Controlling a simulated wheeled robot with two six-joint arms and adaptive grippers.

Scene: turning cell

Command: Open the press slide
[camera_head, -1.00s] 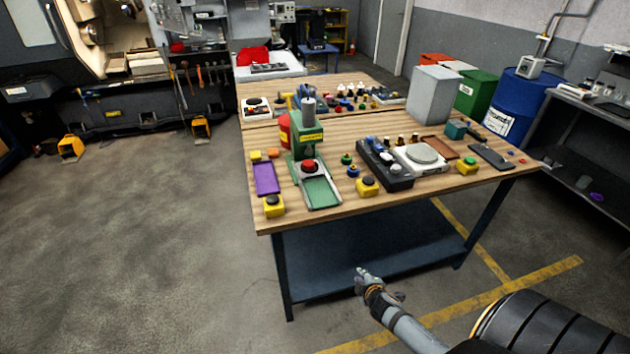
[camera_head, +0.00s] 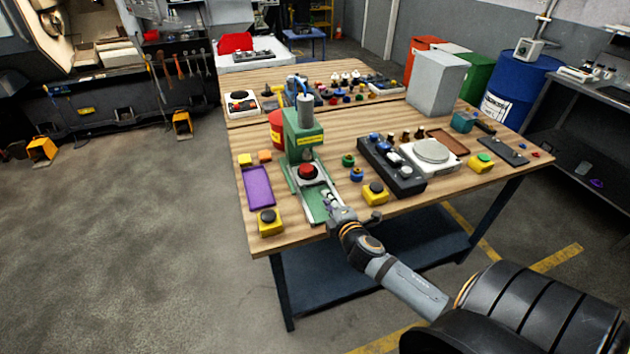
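The green press (camera_head: 303,130) stands upright near the left front of the wooden table, with a grey cylinder on top. A pale-framed slide with a green bed (camera_head: 312,206) extends from its foot toward the front table edge. A red round part (camera_head: 307,172) sits at the slide's rear, below the press head. My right gripper (camera_head: 330,200) is over the right front part of the slide and hides some of it. Its fingers are too small to tell whether they are open, or whether they touch the slide. My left gripper is out of view.
A purple tray (camera_head: 258,188) and a yellow button box (camera_head: 270,222) stand left of the slide. Another yellow button box (camera_head: 375,194) and a black control unit (camera_head: 391,166) stand to the right. The table's front edge (camera_head: 290,250) runs under my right arm.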

